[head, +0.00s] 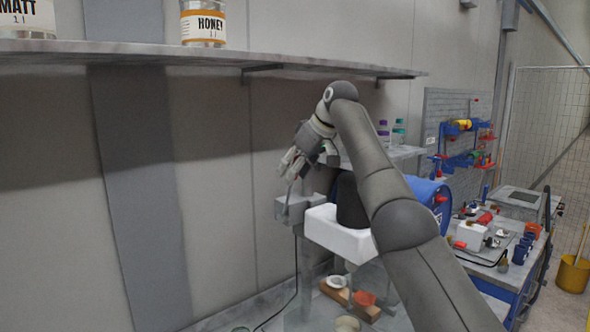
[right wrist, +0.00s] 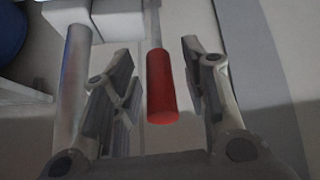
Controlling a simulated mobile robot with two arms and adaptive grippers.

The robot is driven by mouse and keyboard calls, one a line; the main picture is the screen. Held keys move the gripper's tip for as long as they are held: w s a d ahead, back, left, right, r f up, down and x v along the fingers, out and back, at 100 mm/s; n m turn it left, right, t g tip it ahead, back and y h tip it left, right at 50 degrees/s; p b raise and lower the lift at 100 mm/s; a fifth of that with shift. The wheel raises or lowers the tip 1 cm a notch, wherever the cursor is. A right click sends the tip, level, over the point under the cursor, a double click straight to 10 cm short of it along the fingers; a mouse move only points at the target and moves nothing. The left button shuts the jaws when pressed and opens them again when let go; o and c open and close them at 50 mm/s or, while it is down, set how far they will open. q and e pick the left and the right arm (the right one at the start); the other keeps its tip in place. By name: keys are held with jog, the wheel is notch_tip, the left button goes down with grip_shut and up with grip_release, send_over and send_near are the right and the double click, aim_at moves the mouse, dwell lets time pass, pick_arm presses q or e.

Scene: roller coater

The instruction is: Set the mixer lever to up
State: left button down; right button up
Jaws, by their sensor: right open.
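The mixer lever has a red cylindrical grip (right wrist: 161,88) on a thin grey rod in the right wrist view. The grip sits between the two fingers of my right gripper (right wrist: 152,70), with a gap on each side. In the head view my right gripper (head: 291,164) is above a grey box (head: 296,208) on a post, beside a white machine body (head: 338,233). The lever cannot be made out in the head view. My left gripper is not in view.
A long shelf (head: 210,58) with cans, one labelled honey (head: 203,24), runs above my right arm. A smaller shelf (head: 385,157) holds bottles behind it. A blue bench (head: 503,278) with tools stands at right. Bare wall (head: 215,190) lies left of the gripper.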

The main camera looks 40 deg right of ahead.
jog(key=shift+s+r, duration=0.15)
jog(key=shift+r, duration=0.05)
jog(key=v, duration=1.1)
jog(key=shift+s, duration=0.2)
jog(key=shift+d+r, duration=0.1)
jog(key=shift+r, duration=0.05)
